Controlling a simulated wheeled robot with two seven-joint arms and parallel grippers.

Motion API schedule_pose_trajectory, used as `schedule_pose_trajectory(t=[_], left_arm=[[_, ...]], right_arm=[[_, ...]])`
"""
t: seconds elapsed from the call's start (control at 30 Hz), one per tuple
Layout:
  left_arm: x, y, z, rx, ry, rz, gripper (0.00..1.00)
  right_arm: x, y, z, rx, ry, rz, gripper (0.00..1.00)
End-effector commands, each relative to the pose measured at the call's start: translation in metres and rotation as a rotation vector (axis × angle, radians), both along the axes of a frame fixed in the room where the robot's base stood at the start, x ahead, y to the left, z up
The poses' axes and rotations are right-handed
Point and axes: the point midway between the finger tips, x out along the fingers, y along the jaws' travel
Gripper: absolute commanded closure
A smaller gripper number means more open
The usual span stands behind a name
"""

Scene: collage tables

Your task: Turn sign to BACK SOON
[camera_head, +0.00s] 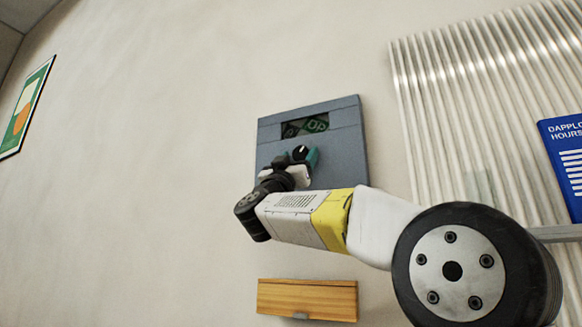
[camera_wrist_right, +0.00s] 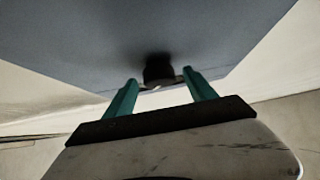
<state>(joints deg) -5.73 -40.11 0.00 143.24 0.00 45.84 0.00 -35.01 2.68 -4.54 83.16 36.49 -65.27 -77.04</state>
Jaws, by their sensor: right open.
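The sign is a blue-grey panel (camera_head: 345,155) on the wall, with a dark window (camera_head: 304,125) near its top. Green lettering shows in the window, seemingly "OP" and tilted; the full word cannot be read. A black knob (camera_head: 300,152) with a white mark sits below the window. The knob also shows in the right wrist view (camera_wrist_right: 158,70). My right gripper (camera_wrist_right: 160,78) is open, its teal fingers on either side of the knob and apart from it as far as I can tell. My right arm hides the panel's lower part. My left gripper is not in view.
A wooden box or shelf (camera_head: 306,300) is on the wall below the panel. A corrugated translucent sheet (camera_head: 450,110) and a blue hours sign (camera_head: 566,160) are at right. A framed picture (camera_head: 24,108) hangs at far left. The wall left of the panel is clear.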

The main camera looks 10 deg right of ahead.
Motion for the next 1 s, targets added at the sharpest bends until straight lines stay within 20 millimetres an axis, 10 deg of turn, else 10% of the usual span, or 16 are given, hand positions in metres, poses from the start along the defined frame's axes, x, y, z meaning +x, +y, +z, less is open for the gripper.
schedule_pose_trajectory(t=[0.37, 0.7, 1.0], left_arm=[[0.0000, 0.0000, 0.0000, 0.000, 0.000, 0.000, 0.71], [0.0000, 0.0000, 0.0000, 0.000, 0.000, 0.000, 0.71], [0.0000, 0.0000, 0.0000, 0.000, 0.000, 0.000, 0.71]], right_arm=[[0.0054, -0.0036, 0.0064, -0.001, 0.001, 0.000, 0.35], [0.0052, -0.0035, 0.0063, -0.001, 0.000, 0.001, 0.97], [0.0060, -0.0026, 0.0059, 0.040, -0.027, 0.000, 0.97]])
